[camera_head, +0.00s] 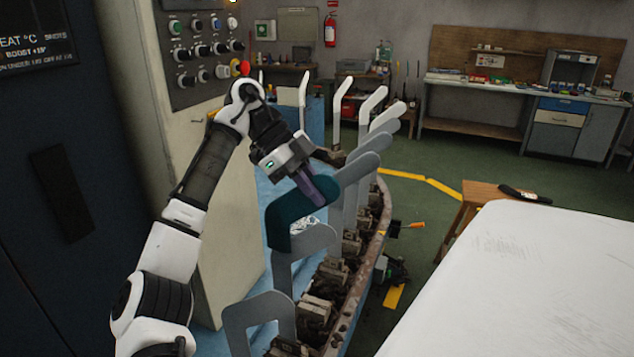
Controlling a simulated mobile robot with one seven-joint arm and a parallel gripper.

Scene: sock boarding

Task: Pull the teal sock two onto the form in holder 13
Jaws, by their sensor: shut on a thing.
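The teal sock (285,220) hangs in a bent, foot-like shape near the middle of the head view. My gripper (315,195) comes down from the upper left and is shut on the upper part of the sock. A purplish piece at the gripper's end lies against the sock. The sock's lower end overlaps a grey flat form (293,241) in the picture. I cannot tell whether that form is inside the sock or only behind or below it. No holder number can be read, so I cannot tell which is holder 13.
Several bare grey forms (362,164) stand close behind the sock, in a curved row of metal holders (318,308). Another bare form (256,309) stands in front. A white padded table (520,280) is at right. A control panel (203,47) is at upper left.

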